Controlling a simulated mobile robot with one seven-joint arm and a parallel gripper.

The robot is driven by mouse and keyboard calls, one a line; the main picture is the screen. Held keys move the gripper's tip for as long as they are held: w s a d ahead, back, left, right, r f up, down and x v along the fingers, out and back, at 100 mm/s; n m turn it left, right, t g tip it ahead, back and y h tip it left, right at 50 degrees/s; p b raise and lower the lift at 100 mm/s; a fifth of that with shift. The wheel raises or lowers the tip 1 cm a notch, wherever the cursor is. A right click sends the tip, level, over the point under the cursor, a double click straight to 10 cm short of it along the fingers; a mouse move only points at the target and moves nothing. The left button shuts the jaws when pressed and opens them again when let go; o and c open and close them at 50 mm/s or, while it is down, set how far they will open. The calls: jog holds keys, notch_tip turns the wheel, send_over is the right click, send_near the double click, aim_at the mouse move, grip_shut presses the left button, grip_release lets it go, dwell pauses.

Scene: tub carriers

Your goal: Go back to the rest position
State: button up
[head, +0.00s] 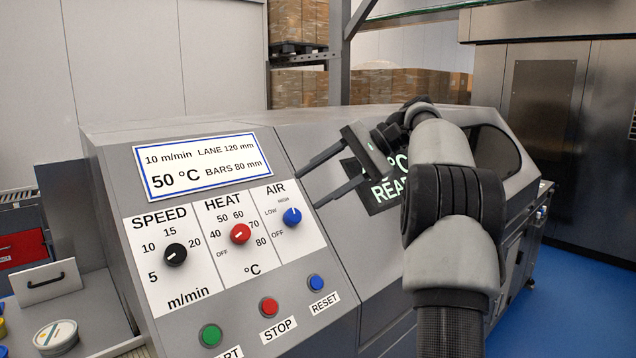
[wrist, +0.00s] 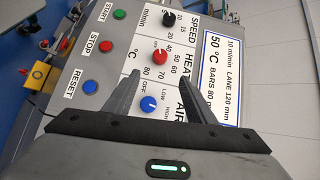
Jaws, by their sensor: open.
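My gripper (head: 314,187) is open and empty. In the head view it hangs in front of the right part of the grey control panel (head: 185,318), its two fingers pointing left, near the AIR knob. In the wrist view the gripper (wrist: 160,82) has its fingers spread apart, with the red HEAT knob (wrist: 160,57) and blue AIR knob (wrist: 149,104) seen beyond and between them. I cannot tell the exact gap to the panel; nothing is held. My arm rises from the lower right of the head view and partly hides a dark display (head: 380,190).
The panel also has a black SPEED knob (head: 175,254), a green button (head: 210,335), a red STOP button (head: 268,307) and a blue RESET button (head: 315,282). A round tub (head: 56,336) stands at lower left. Blue floor (head: 570,300) is open at right.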

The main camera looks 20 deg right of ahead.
dwell(0.3)
jog(key=s+a+f+n+h, duration=0.1)
jog(key=s+a+n+h, duration=0.15)
jog(key=s+a, duration=0.4)
jog(key=s+a+f+n+h, duration=0.1)
jog(key=s+a+h, duration=0.2)
jog(key=a, duration=0.6)
jog(key=s+f+n+t+h, duration=0.1)
jog(key=s+f+n+h, duration=0.1)
jog(key=s+f, duration=0.4)
jog(key=s+f+n+h, duration=0.3)
jog(key=s+f, duration=0.4)
jog(key=s, duration=0.7)
jog(key=shift+s+d+f+n+t, duration=0.2)
jog(key=shift+d+f+n+t, duration=0.1)
jog(key=shift+n+t, duration=0.15)
